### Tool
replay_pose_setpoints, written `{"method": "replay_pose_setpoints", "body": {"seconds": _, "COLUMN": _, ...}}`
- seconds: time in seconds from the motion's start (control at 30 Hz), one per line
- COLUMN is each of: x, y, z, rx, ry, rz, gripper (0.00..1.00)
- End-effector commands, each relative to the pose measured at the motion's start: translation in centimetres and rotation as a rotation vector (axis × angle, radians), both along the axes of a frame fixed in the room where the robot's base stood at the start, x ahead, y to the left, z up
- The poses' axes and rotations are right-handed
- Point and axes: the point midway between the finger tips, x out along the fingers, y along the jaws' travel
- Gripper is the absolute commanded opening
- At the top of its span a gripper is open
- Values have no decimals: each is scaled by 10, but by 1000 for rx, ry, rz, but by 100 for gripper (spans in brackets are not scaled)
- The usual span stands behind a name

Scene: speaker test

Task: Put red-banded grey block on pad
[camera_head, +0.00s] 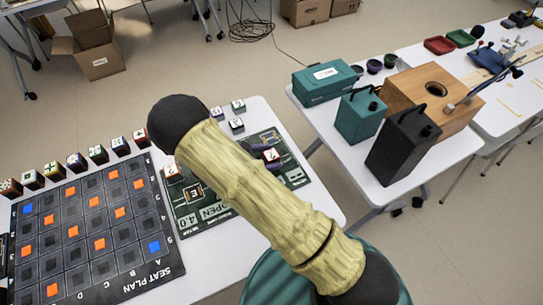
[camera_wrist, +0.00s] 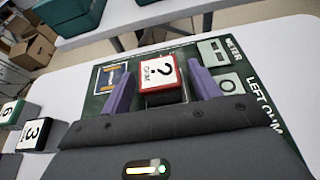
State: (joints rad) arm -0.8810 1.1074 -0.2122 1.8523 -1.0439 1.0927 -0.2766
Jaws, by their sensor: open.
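The red-banded block (camera_wrist: 160,72), with a white top marked "? OHM", stands between the purple fingers of my open gripper (camera_wrist: 160,64) in the wrist view. A gap shows beside the fingers, and the block's lower side is partly hidden by the gripper body. It stands over a light-outlined square on the dark green board (camera_wrist: 104,78); I cannot tell whether it rests there. In the head view a block (camera_head: 271,158) shows by my gripper (camera_head: 268,153), on the board (camera_head: 218,214). My arm covers part of the board. Another white-topped block (camera_head: 172,173) stands at its left.
Small white-topped blocks (camera_head: 236,125) stand behind the board. A "3" block (camera_wrist: 35,134) shows at left in the wrist view. The seat-plan board (camera_head: 95,230) and a row of blocks (camera_head: 98,154) lie left. A dark canister (camera_head: 400,148) stands on the right table.

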Motion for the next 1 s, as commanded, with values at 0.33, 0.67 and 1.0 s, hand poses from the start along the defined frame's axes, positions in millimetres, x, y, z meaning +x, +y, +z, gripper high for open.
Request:
{"method": "replay_pose_setpoints", "body": {"seconds": 0.33, "x": -24, "y": 59, "z": 25, "rx": 3, "ry": -1, "rz": 6, "gripper": 62}}
{"method": "replay_pose_setpoints", "body": {"seconds": 0.67, "x": -38, "y": 90, "z": 40, "rx": -1, "ry": 1, "rz": 2, "gripper": 62}}
{"method": "replay_pose_setpoints", "body": {"seconds": 1.0, "x": -38, "y": 90, "z": 40, "rx": -1, "ry": 1, "rz": 2, "gripper": 62}}
